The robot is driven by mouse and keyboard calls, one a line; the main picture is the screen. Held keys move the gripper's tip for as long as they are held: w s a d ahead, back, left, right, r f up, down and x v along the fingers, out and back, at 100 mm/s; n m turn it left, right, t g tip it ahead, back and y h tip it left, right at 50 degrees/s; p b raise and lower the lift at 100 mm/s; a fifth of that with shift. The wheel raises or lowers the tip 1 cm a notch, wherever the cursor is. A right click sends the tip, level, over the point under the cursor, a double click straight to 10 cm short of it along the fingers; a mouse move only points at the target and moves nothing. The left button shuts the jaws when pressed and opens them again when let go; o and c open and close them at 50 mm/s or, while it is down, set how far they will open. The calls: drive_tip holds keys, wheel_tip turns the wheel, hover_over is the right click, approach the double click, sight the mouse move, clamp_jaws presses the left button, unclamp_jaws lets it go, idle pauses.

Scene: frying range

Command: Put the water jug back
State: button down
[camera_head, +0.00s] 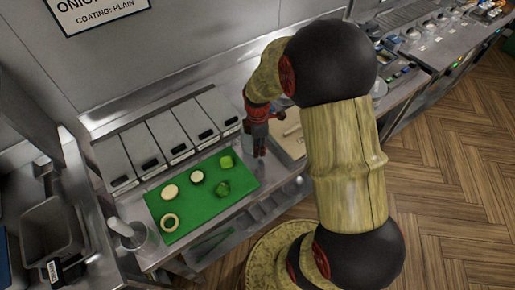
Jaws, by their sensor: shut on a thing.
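My gripper (260,150), dark with red parts, points down just right of the green board, over the right part of the steel counter. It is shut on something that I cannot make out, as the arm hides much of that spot. A small grey shape (284,103) shows just behind it, partly covered by my arm; I cannot tell what it is. A grey metal jug-like vessel (138,238) with a handle stands at the counter's left front, below the green board and well away from my gripper. I cannot tell whether it is the water jug.
The green board (215,213) holds cut pale rounds and green pieces. Several lidded steel bins (182,135) line the back. A beige board or tray (292,135) lies right of my gripper. A dark basket (48,235) stands at left. Wood floor is open at right.

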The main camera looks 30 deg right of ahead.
drive_tip(key=shift+f, duration=0.35)
drive_tip(key=shift+f, duration=0.1)
drive_tip(key=c, duration=1.5)
unclamp_jaws()
drive_tip(key=shift+f, duration=0.1)
wheel_tip(320, 180, up, 12)
drive_tip(key=p, duration=0.2)
drive_tip(key=s+a+r+m+t, duration=0.1)
drive_tip(key=s+a+r+m, duration=0.25)
drive_tip(key=r, duration=0.35)
drive_tip(key=s+a+r+m+t, duration=0.2)
drive_tip(key=a+r+m, duration=0.15)
drive_tip(key=r, duration=0.25)
drive_tip(key=s+a+r+m+t, duration=0.1)
drive_tip(key=s+a+r+m, duration=0.1)
drive_tip(key=s, duration=0.1)
drive_tip(key=s+a+r+m, duration=0.2)
drive_tip(key=s, duration=0.2)
drive_tip(key=s+a+r+m+t, duration=0.1)
drive_tip(key=s+a+r+m, duration=0.1)
drive_tip(key=s+m, duration=0.1)
drive_tip(key=shift+s+t, duration=0.3)
